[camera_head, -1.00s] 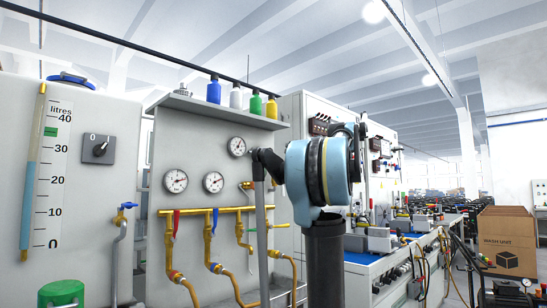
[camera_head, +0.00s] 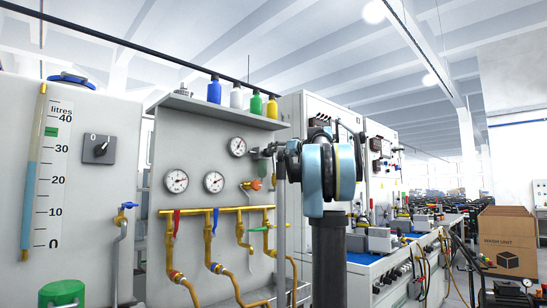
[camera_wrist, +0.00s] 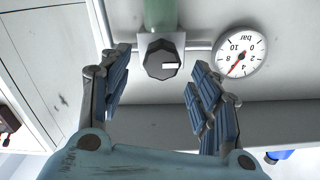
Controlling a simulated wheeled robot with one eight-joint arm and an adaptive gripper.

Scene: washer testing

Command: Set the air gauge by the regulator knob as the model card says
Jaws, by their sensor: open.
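The regulator knob (camera_wrist: 158,63) is dark grey with a white mark pointing right in the wrist view. It sits on a pale block under a green cylinder (camera_wrist: 160,15). My gripper (camera_wrist: 160,57) is open, its fingers on either side of the knob with gaps; I see no contact. The air gauge (camera_wrist: 242,52) is right of the knob and appears upside down. Its red needle points near 6 bar; the exact value is unclear. In the head view the gauge (camera_head: 237,146) is high on the grey panel, and my gripper (camera_head: 268,151) is at its right. No model card is legible.
Two more gauges (camera_head: 176,181) (camera_head: 214,182) sit lower on the panel above yellow pipes (camera_head: 208,226) with coloured valve levers. Bottles (camera_head: 214,90) stand on the shelf above. A cardboard box (camera_head: 507,240) is at the right.

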